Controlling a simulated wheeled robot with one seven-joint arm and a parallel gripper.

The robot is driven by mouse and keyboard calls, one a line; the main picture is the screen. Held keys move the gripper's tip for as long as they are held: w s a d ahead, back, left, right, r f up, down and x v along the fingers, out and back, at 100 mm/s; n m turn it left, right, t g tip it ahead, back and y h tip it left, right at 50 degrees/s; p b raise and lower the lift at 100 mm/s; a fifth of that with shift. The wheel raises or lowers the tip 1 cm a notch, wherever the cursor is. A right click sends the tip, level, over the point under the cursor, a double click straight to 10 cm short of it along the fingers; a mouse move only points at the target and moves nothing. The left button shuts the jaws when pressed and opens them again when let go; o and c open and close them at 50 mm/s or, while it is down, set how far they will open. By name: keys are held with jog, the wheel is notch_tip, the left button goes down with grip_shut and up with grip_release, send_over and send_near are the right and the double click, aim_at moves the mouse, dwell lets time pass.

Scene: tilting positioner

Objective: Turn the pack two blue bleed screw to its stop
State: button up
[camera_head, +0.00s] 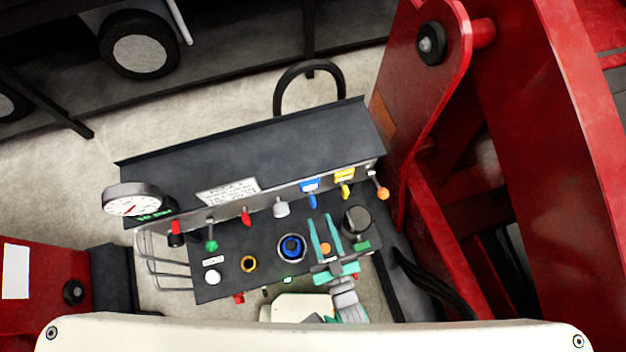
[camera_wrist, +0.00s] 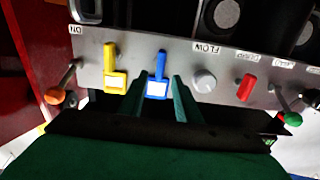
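The blue handle (camera_head: 312,200) hangs down from its blue tag on the panel's upright face. It also shows in the wrist view (camera_wrist: 160,64), pointing up there, with a white-labelled tag below. Its label is too small to read, so I cannot tell that it is the pack two bleed screw. My gripper (camera_head: 321,218) has two teal fingers, apart, with nothing held between them. In the wrist view my gripper (camera_wrist: 157,80) has its fingers on either side of the blue tag, apparently short of the panel. Contact cannot be seen.
A yellow handle (camera_head: 345,189) and a grey knob (camera_head: 280,208) flank the blue handle. An orange-tipped lever (camera_head: 382,192) is right, a red handle (camera_head: 246,216) left. A blue ringed knob (camera_head: 291,247) and black cylinder (camera_head: 357,222) stand on the lower deck. Red steelwork (camera_head: 425,110) rises at right.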

aim_at(314, 206)
jog(key=x, duration=0.7)
jog(key=shift+w+a, duration=0.1)
jog(key=shift+w, duration=0.25)
grip_shut()
